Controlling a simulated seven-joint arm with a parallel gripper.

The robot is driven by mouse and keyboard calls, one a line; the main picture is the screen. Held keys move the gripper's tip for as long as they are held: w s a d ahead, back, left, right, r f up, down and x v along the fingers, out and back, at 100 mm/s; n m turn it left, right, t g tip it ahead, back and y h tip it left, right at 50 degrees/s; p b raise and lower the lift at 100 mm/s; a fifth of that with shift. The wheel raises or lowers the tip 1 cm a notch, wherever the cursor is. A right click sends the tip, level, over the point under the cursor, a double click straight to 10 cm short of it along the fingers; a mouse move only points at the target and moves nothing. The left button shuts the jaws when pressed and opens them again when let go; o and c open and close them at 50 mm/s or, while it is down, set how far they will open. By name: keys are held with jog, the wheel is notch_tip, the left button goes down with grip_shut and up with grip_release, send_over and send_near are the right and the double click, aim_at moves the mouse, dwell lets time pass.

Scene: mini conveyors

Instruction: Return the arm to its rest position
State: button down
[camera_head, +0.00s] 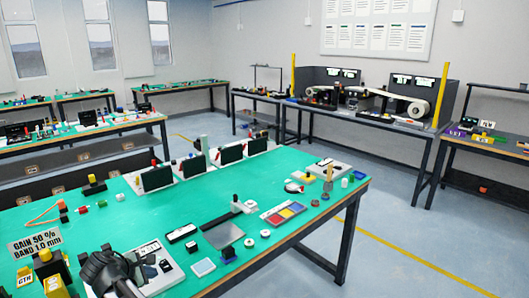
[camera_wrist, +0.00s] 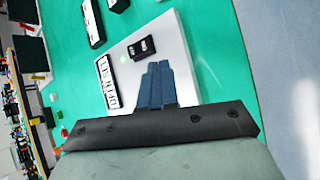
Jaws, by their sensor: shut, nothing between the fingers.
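My gripper (camera_wrist: 157,85) shows in the wrist view with its blue-grey fingers pressed together and nothing between them. The fingers point over a white plate (camera_wrist: 180,65) lying on the green tabletop. The plate carries a label with black characters (camera_wrist: 107,82) and a small black block with two holes (camera_wrist: 141,47). I cannot tell the height of the fingertips above the plate. In the head view, the dark end of my arm (camera_head: 108,270) is at the lower left over the green table (camera_head: 130,222), partly covering the white plate (camera_head: 167,272).
Near the arm stand yellow blocks (camera_head: 50,268) and a sign (camera_head: 35,243). A grey plate (camera_head: 224,235), a tray with coloured sections (camera_head: 283,213) and several black panels (camera_head: 157,178) are on the table. Bare green surface lies at centre left. Floor is open to the right.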

jog(key=s+d+f+m+g+h, duration=0.2)
jog(key=s+d+f, duration=0.3)
jog(key=d, duration=0.5)
jog(key=s+d+f+m+g, duration=0.25)
jog(key=d+f+m, duration=0.25)
jog(key=d+f, duration=0.9)
jog(key=s+d+f+m+g, duration=0.1)
jog(key=d+f+m+g, duration=0.35)
jog(key=d+f, duration=0.95)
jog(key=s+d+f+m+g+y, duration=0.1)
jog(key=s+d+f+m, duration=0.3)
jog(key=s, duration=0.4)
jog(key=s+d+f+m+g+y, duration=0.2)
jog(key=s+d+f+m+g, duration=0.1)
jog(key=s+d, duration=0.4)
jog(key=s+d+f+m+g+y, duration=0.1)
jog(key=s+d+f+m, duration=0.4)
jog(key=s, duration=0.5)
jog(key=shift+d+f+g+y, duration=0.3)
jog(key=shift+f+g, duration=0.2)
jog(key=shift+f, duration=0.25)
